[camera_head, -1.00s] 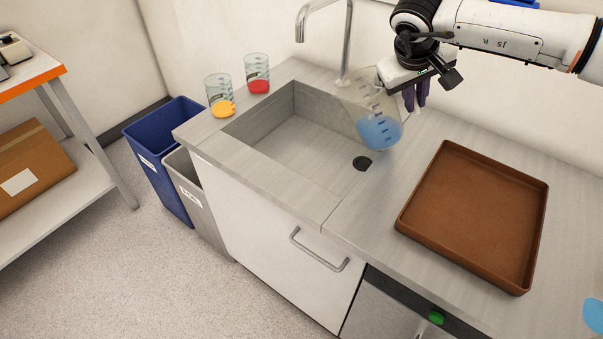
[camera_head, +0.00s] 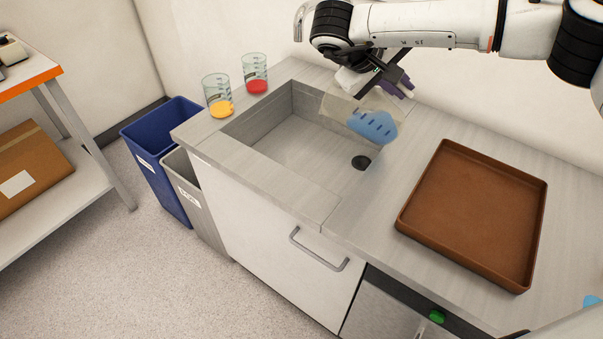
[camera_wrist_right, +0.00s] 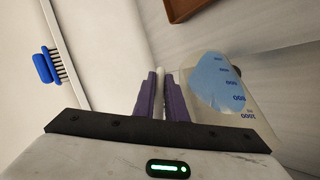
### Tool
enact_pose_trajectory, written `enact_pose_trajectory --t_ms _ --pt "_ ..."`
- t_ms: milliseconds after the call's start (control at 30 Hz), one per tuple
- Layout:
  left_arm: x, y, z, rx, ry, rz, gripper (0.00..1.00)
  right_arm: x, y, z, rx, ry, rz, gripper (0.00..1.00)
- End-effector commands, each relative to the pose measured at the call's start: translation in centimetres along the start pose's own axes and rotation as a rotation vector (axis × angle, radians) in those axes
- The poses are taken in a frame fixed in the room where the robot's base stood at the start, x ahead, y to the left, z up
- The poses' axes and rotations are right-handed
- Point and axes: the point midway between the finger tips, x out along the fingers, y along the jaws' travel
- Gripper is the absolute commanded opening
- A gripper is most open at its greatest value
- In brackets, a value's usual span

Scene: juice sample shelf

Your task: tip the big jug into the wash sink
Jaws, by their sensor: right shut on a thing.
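The big jug (camera_head: 345,108) is clear, with graduation marks and blue liquid (camera_head: 374,126) pooled toward its right end. It is tilted strongly, held over the back right part of the wash sink (camera_head: 300,140). My right gripper (camera_head: 392,88), with purple fingers, is shut on the jug at its upper side. In the right wrist view the jug (camera_wrist_right: 243,122) lies to the right of the fingers (camera_wrist_right: 160,98), which close on a pale bar, likely its handle. No stream of liquid is visible. A part of my left arm may show at the bottom right; its gripper is not visible.
Two beakers, one with yellow liquid (camera_head: 220,108) and one with red (camera_head: 256,86), stand on the counter left of the sink. A brown tray (camera_head: 475,215) lies to the right. Blue (camera_head: 165,150) and grey (camera_head: 190,195) bins stand left. A blue brush (camera_wrist_right: 48,66) shows in the wrist view.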

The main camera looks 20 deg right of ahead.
Motion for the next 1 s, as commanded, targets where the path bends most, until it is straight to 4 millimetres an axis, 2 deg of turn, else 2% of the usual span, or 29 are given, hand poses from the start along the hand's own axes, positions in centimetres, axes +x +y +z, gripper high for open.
enact_pose_trajectory --t_ms 1000 --pt "0.00 0.01 -0.11 0.000 0.001 0.000 0.31 -0.46 0.54 0.20 -0.027 -0.019 0.092 0.00"
